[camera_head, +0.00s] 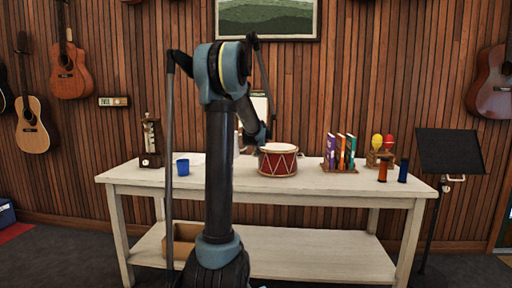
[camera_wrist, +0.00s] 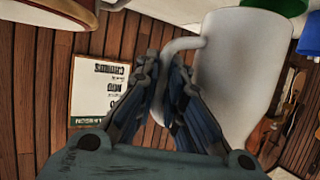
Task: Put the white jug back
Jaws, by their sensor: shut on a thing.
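The white jug (camera_wrist: 240,75) fills much of the right of the wrist view. Its curved handle (camera_wrist: 185,44) runs between the fingers of my gripper (camera_wrist: 164,75), which is shut on it. In the head view, my arm hides most of the jug, and only a pale strip (camera_head: 236,145) beside the arm may be part of it. My gripper is largely hidden there too, behind the arm and near the drum. I cannot tell whether the jug touches the table.
The white table (camera_head: 330,183) holds a red drum (camera_head: 278,160), a blue cup (camera_head: 183,167), several books (camera_head: 339,152), maracas (camera_head: 382,143) and a metronome (camera_head: 150,143). A green thing (camera_wrist: 276,5) lies beyond the jug. A framed sign (camera_wrist: 98,92) is behind. A music stand (camera_head: 449,152) is at right.

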